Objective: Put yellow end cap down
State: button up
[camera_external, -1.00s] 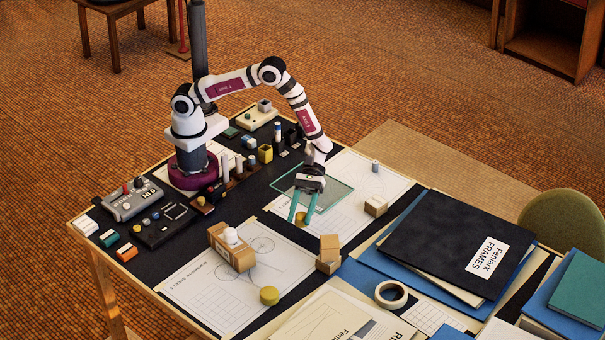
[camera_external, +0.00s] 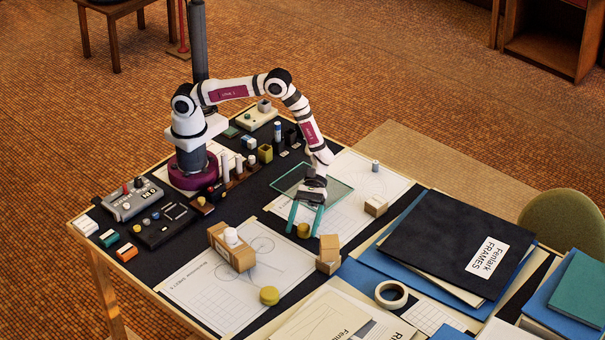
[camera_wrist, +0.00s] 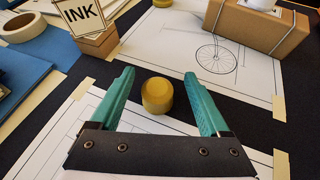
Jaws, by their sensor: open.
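A yellow end cap (camera_external: 303,231) stands on the dark board near the edge of a drawing sheet. In the wrist view this short yellow cylinder (camera_wrist: 157,96) sits between the teal fingers, with a visible gap on each side. My gripper (camera_external: 304,234) is open around it, fingers pointing down. It also shows open in the wrist view (camera_wrist: 158,76). A second yellow cap (camera_external: 269,296) stands on the front-left drawing sheet, and its lower part shows at the wrist view's top edge (camera_wrist: 162,3).
A clear glass plate (camera_external: 342,187) lies behind my gripper. A cardboard box (camera_external: 232,247) lies to the left. A tape roll (camera_external: 391,294) and folders (camera_external: 440,235) lie further right.

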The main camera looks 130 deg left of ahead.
jog(key=shift+r, duration=0.15)
jog(key=v, duration=1.1)
jog(key=shift+a, duration=0.15)
jog(key=shift+s+a+r, duration=0.15)
jog(key=shift+a+r, duration=0.05)
jog(key=shift+r, duration=0.05)
jog(key=s+d+r+m+g+y, duration=0.2)
jog(key=s+d+r+m+g, duration=0.3)
jog(key=s+d+r+m, duration=0.3)
jog(key=s+d+r+m+g+y, duration=0.2)
jog(key=s+d+r+m+y, duration=0.2)
jog(key=s+r+m+y, duration=0.45)
jog(key=s+a+m+t+y, duration=0.1)
jog(key=s+a+m+y, duration=0.2)
jog(key=s+m, duration=0.7)
jog(key=shift+s+a+f+m+t, duration=0.35)
jog(key=shift+s+a+t, duration=0.1)
jog(key=shift+s, duration=0.15)
